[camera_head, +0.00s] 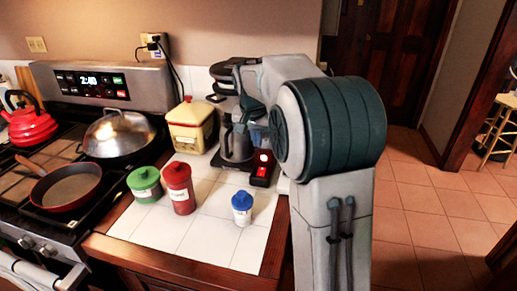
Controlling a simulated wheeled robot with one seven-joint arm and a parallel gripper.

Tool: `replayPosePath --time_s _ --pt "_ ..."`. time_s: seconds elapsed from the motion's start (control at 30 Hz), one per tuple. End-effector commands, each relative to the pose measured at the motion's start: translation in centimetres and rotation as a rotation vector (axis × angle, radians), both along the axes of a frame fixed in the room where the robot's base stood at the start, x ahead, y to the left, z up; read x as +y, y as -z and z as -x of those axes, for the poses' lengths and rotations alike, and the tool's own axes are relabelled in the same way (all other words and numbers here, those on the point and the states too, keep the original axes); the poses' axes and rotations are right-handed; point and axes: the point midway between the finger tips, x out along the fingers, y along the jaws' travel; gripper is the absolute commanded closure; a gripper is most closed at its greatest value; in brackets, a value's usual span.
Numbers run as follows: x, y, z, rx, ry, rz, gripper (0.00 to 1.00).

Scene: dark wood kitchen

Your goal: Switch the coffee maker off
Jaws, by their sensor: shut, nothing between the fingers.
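The coffee maker (222,74) stands at the back right of the white tiled counter, partly hidden by my arm. Its dark glass carafe (238,146) sits low in front of it. A small red and black switch housing (261,170) with a bright light on its face is at the right of the carafe. My arm bends over from the right, and my gripper (246,116) hangs down close above the carafe, left of and higher than the switch housing. Its fingers are shut and empty, small and dark against the machine. I cannot tell whether they touch it.
A yellow canister (190,128) stands left of the carafe. Green (145,185), red (180,189) and blue-lidded (242,208) jars stand nearer the front. The stove (107,82) with pans is at the left. Tiled floor (430,210) is open at the right.

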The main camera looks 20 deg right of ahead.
Motion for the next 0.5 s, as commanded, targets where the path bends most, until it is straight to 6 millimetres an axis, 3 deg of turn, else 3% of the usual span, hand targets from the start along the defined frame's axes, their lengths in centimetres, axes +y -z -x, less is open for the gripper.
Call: replayPosePath --time_s 0.5 --pt "-0.15 -0.82 0.06 -0.005 0.0 0.005 1.0"
